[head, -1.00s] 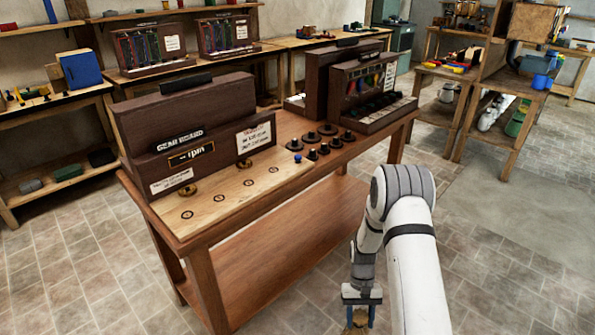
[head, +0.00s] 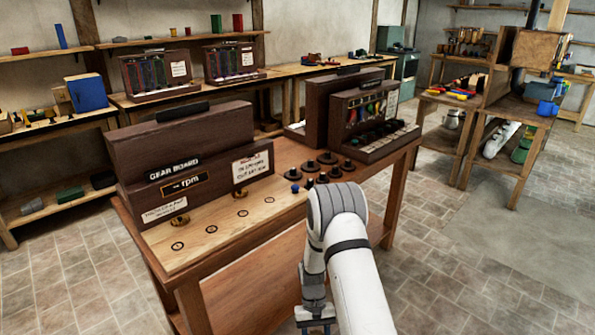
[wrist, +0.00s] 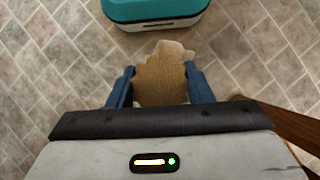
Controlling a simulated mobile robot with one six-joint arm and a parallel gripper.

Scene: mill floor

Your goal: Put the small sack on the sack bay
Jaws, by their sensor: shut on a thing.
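The small sack (wrist: 163,80) is tan and coarse, with a pale crumpled top edge. In the wrist view it sits between the blue fingers of my gripper (wrist: 159,90), which is shut on it. Stone floor tiles show below and around the sack. In the head view my gripper (head: 316,318) is at the bottom edge, in front of the gear board bench, and the sack is cut off from view. I cannot make out a sack bay in either view.
The bench (head: 190,262) with the gear board (head: 190,150) stands close beside my arm. A wooden edge (wrist: 290,124) shows at the right of the wrist view. Shelves line the back wall. A wooden stand (head: 500,140) is at the right. Tiled floor (head: 460,270) is open at the right.

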